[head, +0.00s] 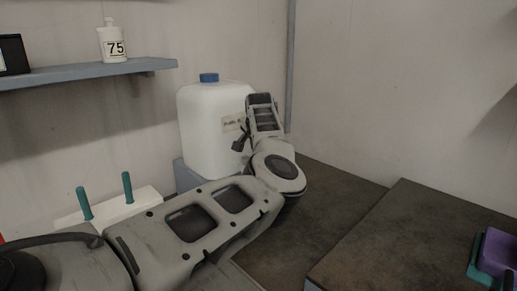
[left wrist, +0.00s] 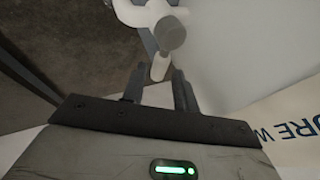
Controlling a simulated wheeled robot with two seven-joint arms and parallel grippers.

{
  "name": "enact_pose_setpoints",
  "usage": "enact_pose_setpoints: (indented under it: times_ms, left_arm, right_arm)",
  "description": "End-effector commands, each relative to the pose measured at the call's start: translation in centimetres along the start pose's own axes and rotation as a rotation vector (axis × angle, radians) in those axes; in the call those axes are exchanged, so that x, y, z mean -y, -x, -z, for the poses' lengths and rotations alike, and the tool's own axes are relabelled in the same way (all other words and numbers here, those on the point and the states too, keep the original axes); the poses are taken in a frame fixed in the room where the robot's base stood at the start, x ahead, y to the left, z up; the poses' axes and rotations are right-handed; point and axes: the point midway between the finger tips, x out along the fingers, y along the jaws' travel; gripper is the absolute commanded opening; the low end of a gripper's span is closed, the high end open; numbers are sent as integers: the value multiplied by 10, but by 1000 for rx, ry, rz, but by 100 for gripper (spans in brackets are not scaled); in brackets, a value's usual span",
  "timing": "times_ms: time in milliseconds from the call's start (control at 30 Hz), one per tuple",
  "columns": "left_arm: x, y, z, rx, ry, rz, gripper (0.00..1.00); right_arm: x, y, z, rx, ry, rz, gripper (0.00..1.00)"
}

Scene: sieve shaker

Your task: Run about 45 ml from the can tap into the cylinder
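The white can (head: 205,140) with a blue cap stands on a grey-blue support in the head view, its label partly hidden by my left arm. In the left wrist view the can's lettered label (left wrist: 290,125) shows at right. The white tap (left wrist: 150,12) with a round grey knob (left wrist: 170,33) is at the top. My left gripper (left wrist: 159,78) is open, its fingers on either side of the tap's lower white end, with gaps visible. I cannot tell whether they touch it. The cylinder is not seen. My right gripper is not in view.
A white block (head: 145,204) with two green handles stands at left. A wall shelf (head: 85,73) holds a white bottle (head: 112,42) marked 75 and a dark box (head: 14,54). A purple object (head: 497,252) sits at far right. The dark worktop (head: 400,235) is otherwise clear.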

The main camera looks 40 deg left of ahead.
Motion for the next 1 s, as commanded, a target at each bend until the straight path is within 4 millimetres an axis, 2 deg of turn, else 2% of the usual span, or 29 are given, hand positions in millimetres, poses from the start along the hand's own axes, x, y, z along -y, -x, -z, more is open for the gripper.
enact_pose_setpoints:
  times_ms: [200,500,533,600,633,1000]
  left_arm:
    - [0,-16,0,1,-1,1,30]
    - [0,-18,0,0,-1,1,30]
    - [0,-18,0,0,-1,1,24]
    - [0,-18,0,0,-1,1,5]
    - [0,-18,0,0,-1,1,0]
    - [0,-17,0,1,-1,0,0]
  right_arm:
    - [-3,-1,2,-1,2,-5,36]
    - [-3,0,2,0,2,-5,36]
    - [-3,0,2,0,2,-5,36]
    - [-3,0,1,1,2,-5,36]
    - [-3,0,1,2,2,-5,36]
    - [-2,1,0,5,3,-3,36]
